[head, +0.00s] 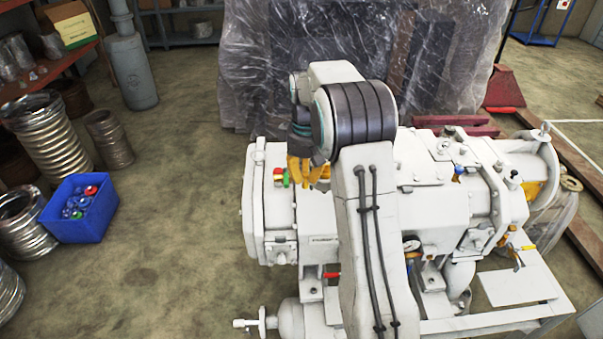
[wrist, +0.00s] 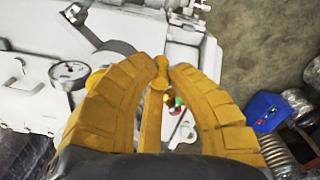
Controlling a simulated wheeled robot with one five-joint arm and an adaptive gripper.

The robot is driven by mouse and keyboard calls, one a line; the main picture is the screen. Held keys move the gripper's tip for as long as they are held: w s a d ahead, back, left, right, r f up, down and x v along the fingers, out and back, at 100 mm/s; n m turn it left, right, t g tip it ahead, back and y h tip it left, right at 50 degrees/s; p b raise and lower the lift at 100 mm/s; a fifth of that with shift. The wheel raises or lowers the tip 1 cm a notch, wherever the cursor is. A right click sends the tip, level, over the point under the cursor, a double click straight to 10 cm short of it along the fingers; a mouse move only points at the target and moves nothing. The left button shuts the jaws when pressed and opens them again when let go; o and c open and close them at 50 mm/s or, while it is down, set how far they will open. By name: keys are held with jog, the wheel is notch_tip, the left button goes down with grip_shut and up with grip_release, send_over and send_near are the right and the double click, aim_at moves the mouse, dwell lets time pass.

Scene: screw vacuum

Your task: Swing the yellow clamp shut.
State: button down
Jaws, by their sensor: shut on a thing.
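My gripper (head: 304,172) with its yellow fingers is above the upper left part of the white vacuum machine (head: 350,215) in the head view. In the wrist view my gripper (wrist: 167,72) has its fingertips closed on a slim yellow piece with a rounded end, which looks like part of the yellow clamp (wrist: 161,64). A yellow bar runs from there back between the fingers. The fingers hide much of the clamp, and my arm covers it in the head view, so its swing angle cannot be told.
Red and green fittings (head: 281,177) stand on the machine close to the gripper. A blue crate (head: 80,208) stands on the floor beside metal hoses (head: 50,140). Floor left of the machine is open.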

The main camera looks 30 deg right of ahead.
aim_at(318, 181)
jog(key=shift+s+d+f+n, duration=0.1)
jog(key=shift+s+d+n, duration=0.3)
jog(key=shift+n, duration=0.85)
jog(key=shift+s+d+n, duration=0.15)
jog(key=shift+d+n, duration=0.3)
jog(key=shift+n, duration=0.85)
jog(key=shift+s+d+f+n, duration=0.1)
jog(key=shift+s+d+n, duration=0.3)
jog(key=shift+n, duration=0.85)
jog(key=shift+w, duration=0.1)
jog(key=c, duration=1.2)
grip_release()
jog(key=shift+d+r, duration=0.1)
jog(key=shift+w+r, duration=0.1)
jog(key=shift+r, duration=0.1)
notch_tip(318, 181, up, 12)
jog(key=shift+f, duration=0.15)
